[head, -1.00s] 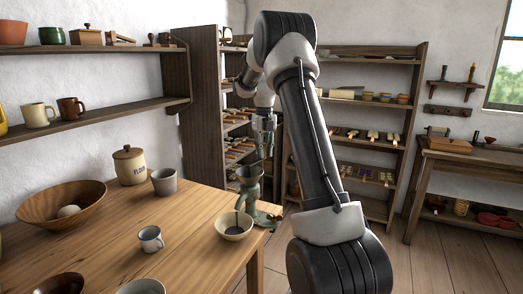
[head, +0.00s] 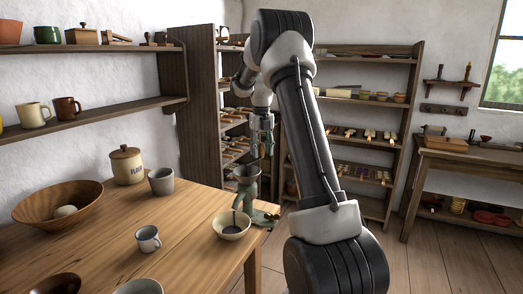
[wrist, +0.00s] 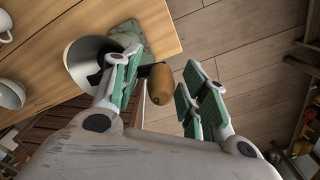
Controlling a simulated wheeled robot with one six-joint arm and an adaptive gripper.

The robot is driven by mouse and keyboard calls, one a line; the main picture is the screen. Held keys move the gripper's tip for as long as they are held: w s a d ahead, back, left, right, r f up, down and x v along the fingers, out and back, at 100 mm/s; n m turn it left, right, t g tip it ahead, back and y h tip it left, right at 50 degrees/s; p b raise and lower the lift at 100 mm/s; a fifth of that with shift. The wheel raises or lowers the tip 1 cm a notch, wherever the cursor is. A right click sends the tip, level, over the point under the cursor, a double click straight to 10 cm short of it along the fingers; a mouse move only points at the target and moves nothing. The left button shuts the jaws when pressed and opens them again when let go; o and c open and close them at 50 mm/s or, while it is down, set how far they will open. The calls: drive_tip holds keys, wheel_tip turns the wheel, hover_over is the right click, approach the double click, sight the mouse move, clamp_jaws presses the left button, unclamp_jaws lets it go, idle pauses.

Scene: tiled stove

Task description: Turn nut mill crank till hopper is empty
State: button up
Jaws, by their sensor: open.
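The green nut mill (head: 246,193) stands at the right corner of the wooden table, with a cone-shaped hopper (head: 246,172) on top. In the wrist view the hopper (wrist: 82,62) is partly covered by my left finger, and I cannot tell what it holds. The crank's wooden handle (wrist: 160,84) is in the gap between my fingers, with clear space to the right finger; contact on the left is unclear. My gripper (head: 262,154) is open above the mill, and its green-padded fingers show in the wrist view (wrist: 160,80).
A cream bowl (head: 231,234) with something dark inside stands in front of the mill. A small mug (head: 148,239), a grey cup (head: 162,181), a flour jar (head: 127,167) and a large wooden bowl (head: 30,209) are further left. Shelving (head: 398,160) stands behind; floor is free to the right.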

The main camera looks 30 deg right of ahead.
wheel_tip(320, 180, up, 12)
idle(0.4)
